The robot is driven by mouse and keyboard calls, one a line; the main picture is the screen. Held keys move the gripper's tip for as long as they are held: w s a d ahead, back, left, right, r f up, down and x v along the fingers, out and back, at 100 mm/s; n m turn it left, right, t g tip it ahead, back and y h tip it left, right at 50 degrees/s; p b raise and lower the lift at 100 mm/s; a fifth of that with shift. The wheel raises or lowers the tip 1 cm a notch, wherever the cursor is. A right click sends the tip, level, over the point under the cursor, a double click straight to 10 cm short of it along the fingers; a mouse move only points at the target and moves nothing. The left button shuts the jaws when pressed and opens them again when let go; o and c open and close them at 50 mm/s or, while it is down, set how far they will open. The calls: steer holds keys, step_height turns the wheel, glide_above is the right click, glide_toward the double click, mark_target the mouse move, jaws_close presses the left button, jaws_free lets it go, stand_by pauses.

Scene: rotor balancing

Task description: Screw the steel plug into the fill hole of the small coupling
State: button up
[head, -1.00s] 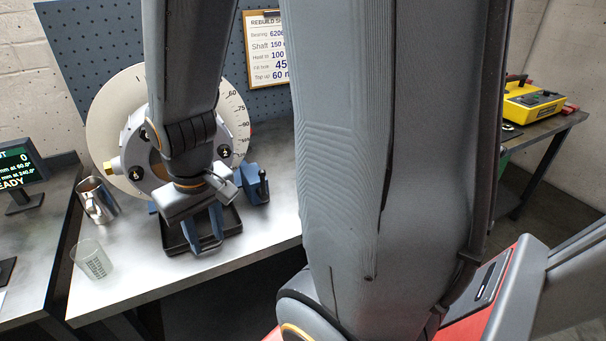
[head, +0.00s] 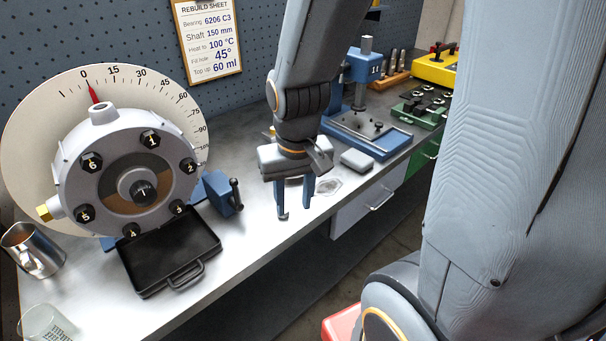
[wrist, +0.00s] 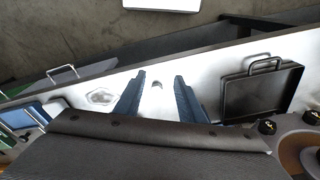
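The coupling (head: 75,190) is a round grey housing with numbered black bolts, mounted before a white degree dial. A short neck (head: 102,115) stands at its top by the red pointer; whether it is open cannot be told. A brass-coloured plug (head: 45,212) sits at its lower left side. My gripper (head: 295,211) is open above the bench, right of the coupling. In the wrist view a small grey metallic piece, apparently the steel plug (wrist: 157,85), lies on the bench between the spread fingers (wrist: 159,76), apart from both. I cannot make it out in the head view.
A black tray (head: 150,284) with a handle lies below the coupling, beside a blue clamp (head: 222,193). A clear flat dish (head: 328,187) and blue press (head: 362,85) are to the right.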

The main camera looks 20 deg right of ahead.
steer(key=w+m+p, duration=0.1)
steer(key=w+m, duration=0.2)
steer(key=m, duration=0.1)
steer(key=w+f+m+g+p, duration=0.1)
steer(key=w+m, duration=0.1)
steer(key=m, duration=0.3)
steer(key=w+f+m, duration=0.1)
steer(key=w+m, duration=0.2)
steer(key=m, duration=0.1)
steer(key=shift+w+d+m+p, duration=0.2)
steer(key=shift+w+m+p, duration=0.1)
steer(key=shift+w+p, duration=0.1)
step_height(320, 180, down, 8)
steer(key=b, duration=0.5)
steer(key=shift+r, duration=0.25)
steer(key=c, duration=0.9)
steer(key=shift+r+p, duration=2.25)
steer(key=shift+r, duration=0.3)
